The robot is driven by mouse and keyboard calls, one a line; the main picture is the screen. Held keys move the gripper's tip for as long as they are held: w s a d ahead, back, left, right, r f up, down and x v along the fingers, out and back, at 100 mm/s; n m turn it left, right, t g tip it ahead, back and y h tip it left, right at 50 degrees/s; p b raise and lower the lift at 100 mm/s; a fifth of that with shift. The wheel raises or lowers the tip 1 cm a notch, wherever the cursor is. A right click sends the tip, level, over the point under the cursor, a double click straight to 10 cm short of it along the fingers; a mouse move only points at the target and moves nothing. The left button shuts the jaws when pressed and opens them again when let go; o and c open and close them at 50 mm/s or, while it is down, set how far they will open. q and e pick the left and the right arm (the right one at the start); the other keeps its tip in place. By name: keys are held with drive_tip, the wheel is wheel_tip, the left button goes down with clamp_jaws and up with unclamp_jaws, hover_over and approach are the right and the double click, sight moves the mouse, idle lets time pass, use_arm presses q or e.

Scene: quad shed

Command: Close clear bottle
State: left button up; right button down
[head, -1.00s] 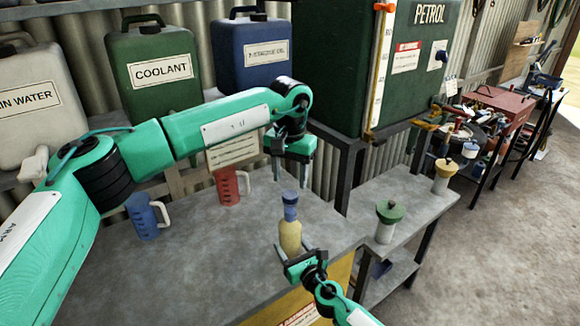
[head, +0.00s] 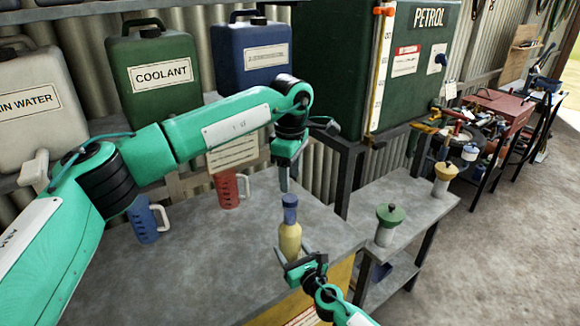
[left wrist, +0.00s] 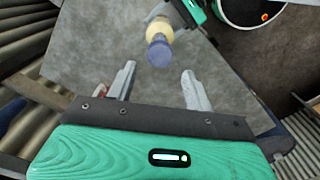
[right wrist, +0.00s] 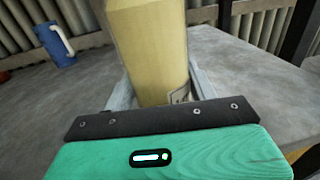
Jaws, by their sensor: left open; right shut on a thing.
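The clear bottle (head: 290,238) with yellowish contents stands upright near the front right of the grey bench. A blue cap (head: 290,202) sits on its top; whether it is tight I cannot tell. My right gripper (head: 301,257) is shut on the bottle's lower body, which fills the right wrist view (right wrist: 152,50). My left gripper (head: 285,180) points down, open and empty, above and just behind the cap, apart from it. In the left wrist view the blue cap (left wrist: 159,52) lies beyond the open fingers (left wrist: 157,84).
A blue jug (head: 146,220) and a red jug (head: 230,190) stand on the bench to the left. Green-topped (head: 388,224) and yellow-topped (head: 444,178) containers stand on the lower right bench. Large cans and a green petrol tank (head: 340,60) stand behind.

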use_arm(q)
drive_tip(key=n, duration=0.3)
drive_tip(key=shift+r, duration=0.1)
drive_tip(key=n, duration=0.4)
drive_tip(key=shift+r+n, duration=0.15)
drive_tip(key=shift+n, duration=0.25)
drive_tip(key=n, duration=0.6)
drive_tip(key=shift+r, duration=0.2)
drive_tip(key=n, duration=0.5)
drive_tip(key=shift+r, duration=0.1)
drive_tip(key=n, duration=0.3)
drive_tip(key=shift+r, duration=0.1)
drive_tip(key=n, duration=0.4)
drive_tip(key=shift+r+n, duration=0.15)
drive_tip(key=shift+n, duration=0.15)
drive_tip(key=n, duration=0.3)
drive_tip(key=shift+r, duration=0.1)
